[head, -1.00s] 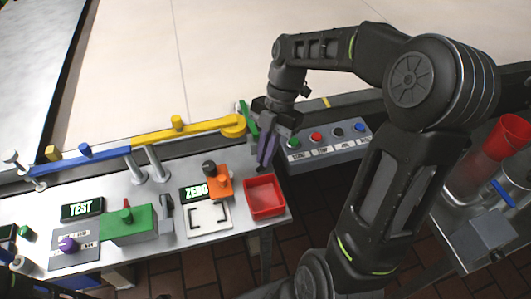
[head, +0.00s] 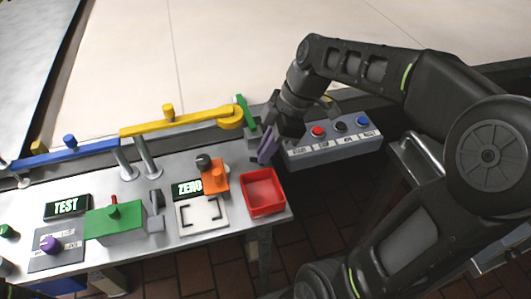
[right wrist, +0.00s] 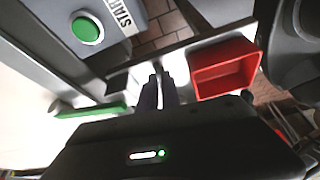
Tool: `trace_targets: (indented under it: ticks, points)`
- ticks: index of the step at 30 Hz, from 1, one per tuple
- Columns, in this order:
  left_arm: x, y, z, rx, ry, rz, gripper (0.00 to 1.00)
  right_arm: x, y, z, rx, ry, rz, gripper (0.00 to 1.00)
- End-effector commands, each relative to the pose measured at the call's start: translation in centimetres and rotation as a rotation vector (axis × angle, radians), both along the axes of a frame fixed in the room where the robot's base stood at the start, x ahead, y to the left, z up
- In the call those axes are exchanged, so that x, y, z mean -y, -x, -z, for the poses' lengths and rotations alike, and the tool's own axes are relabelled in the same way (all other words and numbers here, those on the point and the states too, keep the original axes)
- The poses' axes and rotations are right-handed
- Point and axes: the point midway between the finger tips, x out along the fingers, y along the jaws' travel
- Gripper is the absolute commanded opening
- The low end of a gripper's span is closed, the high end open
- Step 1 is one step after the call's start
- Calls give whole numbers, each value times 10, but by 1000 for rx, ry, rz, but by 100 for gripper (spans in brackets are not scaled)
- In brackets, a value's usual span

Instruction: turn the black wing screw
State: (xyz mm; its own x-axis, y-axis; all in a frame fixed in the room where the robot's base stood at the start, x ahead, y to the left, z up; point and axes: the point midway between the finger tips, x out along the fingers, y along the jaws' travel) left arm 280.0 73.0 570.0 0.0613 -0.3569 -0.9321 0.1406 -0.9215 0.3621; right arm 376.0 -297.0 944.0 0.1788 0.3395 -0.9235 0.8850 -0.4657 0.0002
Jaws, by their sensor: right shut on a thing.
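My right gripper (head: 266,157) points down at the right end of the workbench, beside the green piece (head: 243,108) at the tip of the yellow bar. Its purple fingers are closed together. In the right wrist view the fingers (right wrist: 158,84) reach down between the green piece (right wrist: 92,111) and the red tray. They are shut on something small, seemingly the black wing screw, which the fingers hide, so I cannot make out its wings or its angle. My left gripper is not in view.
A red tray (head: 280,206) lies just in front of my gripper. A button box (head: 335,148) stands close to its right. An orange block (head: 216,179) with a black knob, a green block (head: 115,222) and the yellow bar (head: 180,124) are to the left.

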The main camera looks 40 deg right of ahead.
Motion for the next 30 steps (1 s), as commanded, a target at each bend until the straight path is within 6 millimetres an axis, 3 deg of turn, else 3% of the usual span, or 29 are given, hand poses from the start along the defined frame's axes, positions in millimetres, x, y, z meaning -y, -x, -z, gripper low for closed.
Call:
trace_targets:
  ticks: [12,30]
  points:
    - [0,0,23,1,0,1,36,-2,3,1,8,3,395,0]
    - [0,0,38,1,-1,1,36,-5,5,-1,6,2,870,0]
